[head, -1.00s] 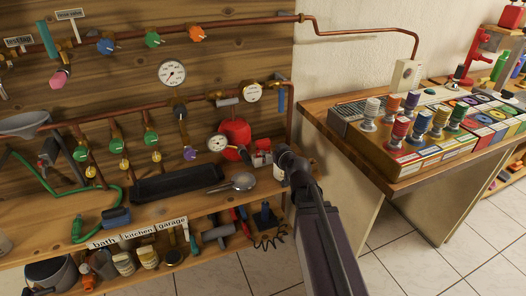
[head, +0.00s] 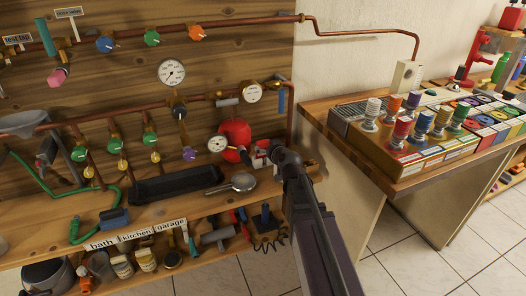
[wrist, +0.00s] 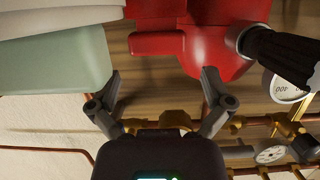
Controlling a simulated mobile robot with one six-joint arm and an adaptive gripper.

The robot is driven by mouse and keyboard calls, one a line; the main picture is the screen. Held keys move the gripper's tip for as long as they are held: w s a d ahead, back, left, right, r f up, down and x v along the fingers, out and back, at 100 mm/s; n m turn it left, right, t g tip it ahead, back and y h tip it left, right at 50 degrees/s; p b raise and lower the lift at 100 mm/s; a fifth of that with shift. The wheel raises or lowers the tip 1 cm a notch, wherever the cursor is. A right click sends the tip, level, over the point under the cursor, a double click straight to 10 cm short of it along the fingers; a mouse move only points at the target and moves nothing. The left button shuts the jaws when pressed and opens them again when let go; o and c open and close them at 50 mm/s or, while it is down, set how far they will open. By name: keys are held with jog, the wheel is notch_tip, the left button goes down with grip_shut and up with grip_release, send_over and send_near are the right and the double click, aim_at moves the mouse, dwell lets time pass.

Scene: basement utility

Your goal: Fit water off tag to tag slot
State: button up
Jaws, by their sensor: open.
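My gripper (head: 273,149) is open and empty at the right end of the workbench, beside a red and white item (head: 259,158). In the wrist view its two fingers (wrist: 160,76) are spread apart with nothing between them. Beyond them are a large red body (wrist: 208,48) with a red bar (wrist: 157,43), and a pale green block (wrist: 55,62) under a white piece at the left. I cannot make out the water off tag or its slot for sure. My gripper and arm hide part of the bench's right end.
A red tank (head: 235,133), a gauge (head: 217,144), a black tray (head: 176,184) and a metal pan (head: 243,181) stand close left. Copper pipes with valves cross the wooden wall. Label plates (head: 137,235) line the shelf edge. A right-hand table (head: 405,187) holds several coloured spools.

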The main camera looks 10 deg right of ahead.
aim_at(264, 143)
jog(key=shift+b+x, duration=0.65)
jog(key=shift+x, duration=1.95)
jog(key=shift+d, duration=0.1)
jog(key=shift+r, duration=0.1)
jog(key=c, duration=0.9)
